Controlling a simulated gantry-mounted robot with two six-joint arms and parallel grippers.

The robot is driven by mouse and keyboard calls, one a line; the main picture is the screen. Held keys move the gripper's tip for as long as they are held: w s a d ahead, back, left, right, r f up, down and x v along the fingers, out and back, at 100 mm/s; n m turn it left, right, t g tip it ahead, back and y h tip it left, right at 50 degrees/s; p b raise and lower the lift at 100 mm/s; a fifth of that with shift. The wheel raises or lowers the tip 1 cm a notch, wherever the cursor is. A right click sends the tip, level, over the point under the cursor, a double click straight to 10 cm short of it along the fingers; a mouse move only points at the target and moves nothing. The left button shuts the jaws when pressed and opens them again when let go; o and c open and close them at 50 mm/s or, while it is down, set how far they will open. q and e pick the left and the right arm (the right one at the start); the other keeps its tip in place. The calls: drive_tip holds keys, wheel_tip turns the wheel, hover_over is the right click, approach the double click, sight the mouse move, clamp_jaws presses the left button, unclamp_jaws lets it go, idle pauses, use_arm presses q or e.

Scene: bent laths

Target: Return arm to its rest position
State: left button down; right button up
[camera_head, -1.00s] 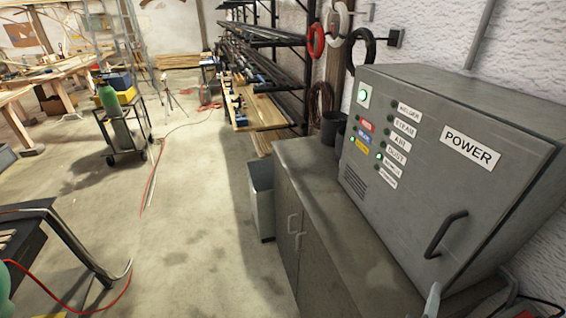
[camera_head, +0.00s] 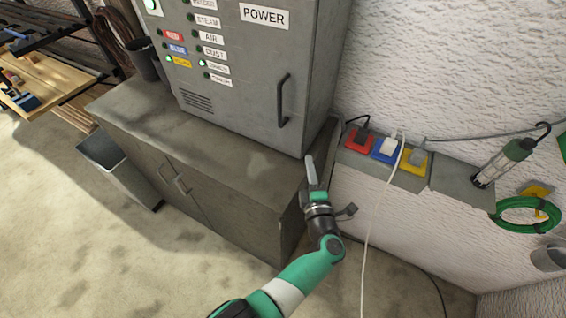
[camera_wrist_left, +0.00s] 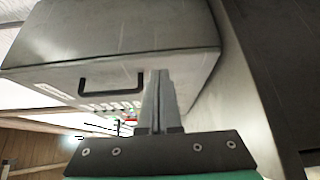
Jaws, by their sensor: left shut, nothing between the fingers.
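My left gripper (camera_head: 310,162) is shut and empty, with its grey fingers together and pointing up. In the head view, its green and white arm reaches up from the bottom edge. The gripper appears just in front of the right end of the grey counter, below the power cabinet (camera_head: 225,75). In the left wrist view, the closed fingers (camera_wrist_left: 158,75) point toward the cabinet, near its door handle (camera_wrist_left: 112,82). I cannot tell the exact gap to the cabinet, but I see no grip on the handle. My right gripper is not in view.
Red (camera_head: 357,143), blue (camera_head: 383,157) and yellow (camera_head: 411,168) sockets with plugs sit right of the cabinet. A white cord (camera_head: 372,215) hangs from there beside my arm. A work lamp (camera_head: 505,160) and green cable coil (camera_head: 527,214) are farther right.

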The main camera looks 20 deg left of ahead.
use_arm(q)
drive_tip(key=d+b, duration=0.4)
drive_tip(key=shift+w+d, duration=0.1)
drive_tip(key=shift+w, duration=0.3)
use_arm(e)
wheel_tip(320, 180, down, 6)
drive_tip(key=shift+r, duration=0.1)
